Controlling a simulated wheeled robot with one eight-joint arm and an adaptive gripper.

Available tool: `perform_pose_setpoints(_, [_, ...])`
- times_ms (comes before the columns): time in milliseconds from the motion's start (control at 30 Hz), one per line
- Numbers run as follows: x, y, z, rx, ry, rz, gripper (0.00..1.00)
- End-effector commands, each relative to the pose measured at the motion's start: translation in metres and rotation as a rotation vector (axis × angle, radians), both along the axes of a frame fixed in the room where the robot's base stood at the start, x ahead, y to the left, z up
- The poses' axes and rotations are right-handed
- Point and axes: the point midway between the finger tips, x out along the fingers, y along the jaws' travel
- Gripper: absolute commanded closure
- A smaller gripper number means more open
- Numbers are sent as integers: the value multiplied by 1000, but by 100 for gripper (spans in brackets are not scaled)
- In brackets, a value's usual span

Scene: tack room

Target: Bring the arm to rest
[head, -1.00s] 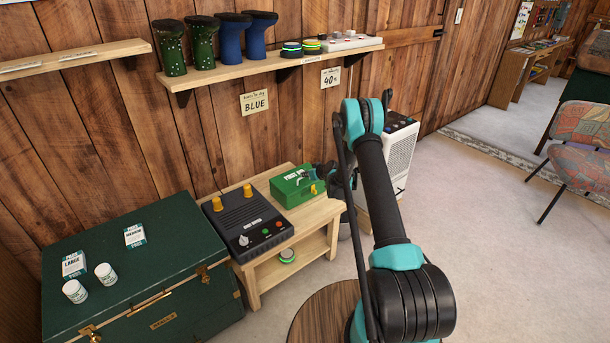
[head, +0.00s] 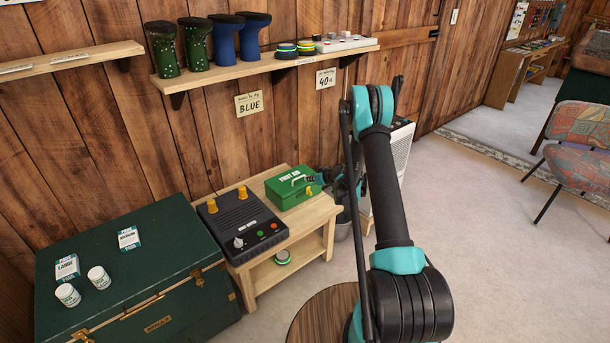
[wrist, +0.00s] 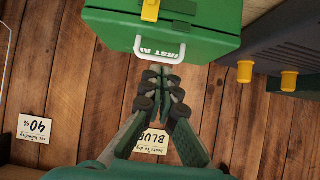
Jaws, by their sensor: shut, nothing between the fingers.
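My gripper (wrist: 168,84) is shut and empty in the wrist view, its dark fingertips together just off the handle side of the green first aid box (wrist: 165,30). In the head view the gripper (head: 322,178) is small and partly hidden behind my arm, close to the right side of the first aid box (head: 290,192). The box sits upright on a wooden bench (head: 318,212) with its white handle raised. My arm is bent, its elbow high in front of the bench. I cannot tell the exact gap between fingertips and box.
A black boot dryer (head: 242,226) with yellow posts stands left of the box. A green trunk (head: 150,262) holds cartons and tubs. A wall shelf (head: 225,76) carries boots and round pucks. Open floor (head: 470,210) lies to the right.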

Motion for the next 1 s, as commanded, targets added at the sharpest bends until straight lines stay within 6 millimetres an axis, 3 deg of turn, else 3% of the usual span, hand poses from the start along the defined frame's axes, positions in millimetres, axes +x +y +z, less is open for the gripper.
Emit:
perform_pose_setpoints(267, [-18,-10,5,-1,9,-1,100])
perform_pose_setpoints(467, [-41,-14,50,-12,71,-24,100])
perform_pose_setpoints(767, [-108,-26,128,-39,197,-88,100])
perform_pose_setpoints(1000, [-178,-39,175,-66,293,-156,100])
